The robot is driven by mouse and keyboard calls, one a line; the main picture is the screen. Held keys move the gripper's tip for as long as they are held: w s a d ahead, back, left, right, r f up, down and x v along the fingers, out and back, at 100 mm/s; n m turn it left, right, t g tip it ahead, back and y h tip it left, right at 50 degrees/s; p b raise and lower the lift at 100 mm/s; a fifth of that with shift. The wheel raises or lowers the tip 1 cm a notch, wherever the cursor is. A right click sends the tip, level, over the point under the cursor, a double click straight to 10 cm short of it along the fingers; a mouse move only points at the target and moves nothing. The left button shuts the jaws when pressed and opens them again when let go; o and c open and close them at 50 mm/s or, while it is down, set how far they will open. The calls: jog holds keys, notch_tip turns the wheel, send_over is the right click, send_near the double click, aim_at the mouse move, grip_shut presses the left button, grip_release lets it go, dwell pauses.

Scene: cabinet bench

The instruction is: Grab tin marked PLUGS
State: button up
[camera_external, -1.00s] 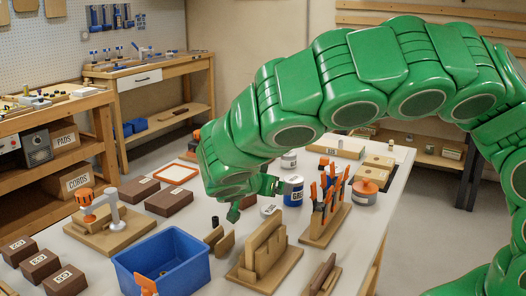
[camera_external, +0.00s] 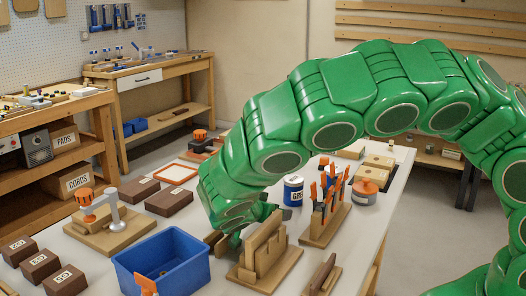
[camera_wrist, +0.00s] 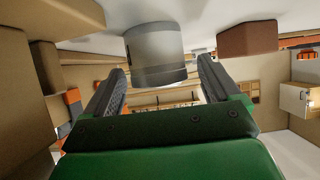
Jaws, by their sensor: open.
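In the wrist view a plain grey tin (camera_wrist: 155,45) stands just ahead of and between the fingertips of my gripper (camera_wrist: 161,68). The fingers are open with a gap around the tin, and no grip on it shows. No marking is readable on its visible side, so I cannot tell whether it is the PLUGS tin. In the external view my gripper (camera_external: 232,238) is low at the table, partly hidden behind a wooden holder. The tin there is hidden by my arm. A blue-and-white tin (camera_external: 293,191) stands further right, its label partly readable.
The wooden holder (camera_external: 262,250) is close in front of my gripper, with a blue bin (camera_external: 160,262) to its left. A rack of orange-handled tools (camera_external: 326,215) stands right. An orange-topped tin (camera_external: 365,191) and brown boxes (camera_external: 171,202) are on the table (camera_external: 385,215).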

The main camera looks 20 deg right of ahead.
jog(key=shift+x, duration=1.25)
jog(key=shift+c, duration=0.2)
jog(key=c, duration=1.1)
jog(key=shift+o, duration=0.2)
jog(key=shift+r, duration=0.15)
